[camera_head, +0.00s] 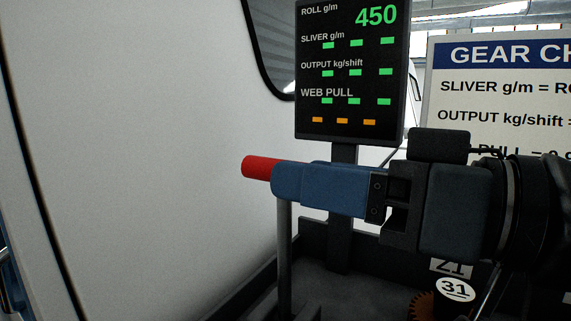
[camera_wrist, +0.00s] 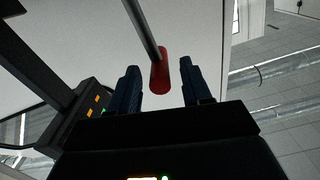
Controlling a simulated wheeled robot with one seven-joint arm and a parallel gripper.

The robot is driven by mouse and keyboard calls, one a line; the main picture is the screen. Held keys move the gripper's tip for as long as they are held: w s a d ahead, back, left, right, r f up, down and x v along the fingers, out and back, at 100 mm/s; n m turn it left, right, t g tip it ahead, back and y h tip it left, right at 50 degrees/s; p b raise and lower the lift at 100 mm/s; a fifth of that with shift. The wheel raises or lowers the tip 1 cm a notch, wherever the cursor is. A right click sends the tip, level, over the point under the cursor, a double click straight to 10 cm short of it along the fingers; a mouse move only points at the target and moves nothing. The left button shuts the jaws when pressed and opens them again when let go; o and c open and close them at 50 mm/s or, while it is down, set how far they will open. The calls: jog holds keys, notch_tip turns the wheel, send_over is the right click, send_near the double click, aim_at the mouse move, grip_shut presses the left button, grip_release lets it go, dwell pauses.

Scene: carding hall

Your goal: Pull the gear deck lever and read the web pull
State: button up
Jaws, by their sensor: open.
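The gear deck lever has a red grip (camera_head: 259,167) and a thin grey shaft (camera_head: 284,255) standing up from the deck. In the head view my gripper (camera_head: 285,183) lies level across the top of the lever, and the red grip sticks out past its blue fingertips. In the wrist view the red grip (camera_wrist: 160,72) lies between my two open fingers, with a gap on each side. The dark readout (camera_head: 352,70) shows 450 for ROLL g/m. Green dashes stand at SLIVER, OUTPUT and WEB PULL, with amber dashes below.
A white gear chart (camera_head: 480,90) with a blue header stands behind at the right, partly hidden by my arm. A brown gear (camera_head: 424,306) and a round label reading 31 (camera_head: 457,289) sit low on the deck. A large white panel (camera_head: 150,150) fills the left.

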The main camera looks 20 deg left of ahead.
jog(key=shift+w+a, duration=0.15)
jog(key=shift+a, duration=0.75)
jog(key=shift+w+a, duration=0.15)
jog(key=shift+a, duration=0.75)
jog(key=shift+c, duration=0.3)
grip_shut()
